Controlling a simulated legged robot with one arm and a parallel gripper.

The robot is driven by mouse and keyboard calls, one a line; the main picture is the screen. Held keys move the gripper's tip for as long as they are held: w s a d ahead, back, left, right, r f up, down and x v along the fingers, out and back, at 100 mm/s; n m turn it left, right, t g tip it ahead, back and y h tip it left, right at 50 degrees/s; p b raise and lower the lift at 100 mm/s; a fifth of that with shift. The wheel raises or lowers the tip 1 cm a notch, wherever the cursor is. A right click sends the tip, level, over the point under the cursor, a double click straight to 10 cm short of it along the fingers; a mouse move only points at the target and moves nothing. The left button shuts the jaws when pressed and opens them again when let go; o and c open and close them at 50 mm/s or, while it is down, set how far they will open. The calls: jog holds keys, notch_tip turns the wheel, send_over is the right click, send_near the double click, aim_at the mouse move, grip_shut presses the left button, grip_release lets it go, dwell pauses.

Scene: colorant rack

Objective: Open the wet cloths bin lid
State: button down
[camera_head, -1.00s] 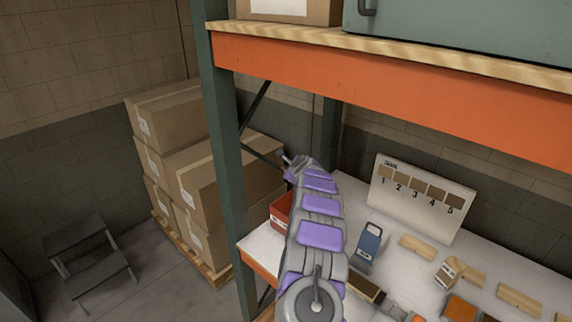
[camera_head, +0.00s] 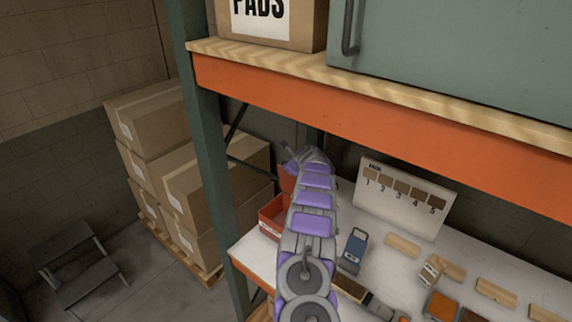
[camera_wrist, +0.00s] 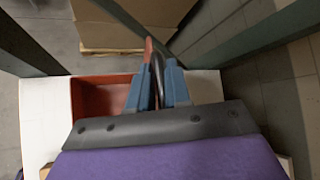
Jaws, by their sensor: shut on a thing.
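The red wet cloths bin (camera_head: 270,222) stands at the left end of the white shelf, partly hidden behind my arm. Its lid (camera_head: 287,180) is raised at a steep angle beside my arm. In the wrist view the bin's open red inside (camera_wrist: 95,97) shows left of my fingers. My gripper (camera_wrist: 157,82) has its blue fingers closed together around a dark curved handle (camera_wrist: 157,62), with the red edge of the lid (camera_wrist: 148,50) just beside it. In the head view the fingertips are hidden by my wrist.
A green rack post (camera_head: 212,170) stands close left of the bin. An orange beam (camera_head: 380,110) crosses above the shelf. A blue tool (camera_head: 354,248), several wooden blocks and a numbered board (camera_head: 400,200) are to the right. Stacked cartons (camera_head: 195,185) stand behind the post.

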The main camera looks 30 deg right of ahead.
jog(key=shift+d+f, duration=0.1)
jog(key=shift+d, duration=0.05)
jog(key=c, duration=1.2)
grip_release()
jog(key=shift+f, duration=0.1)
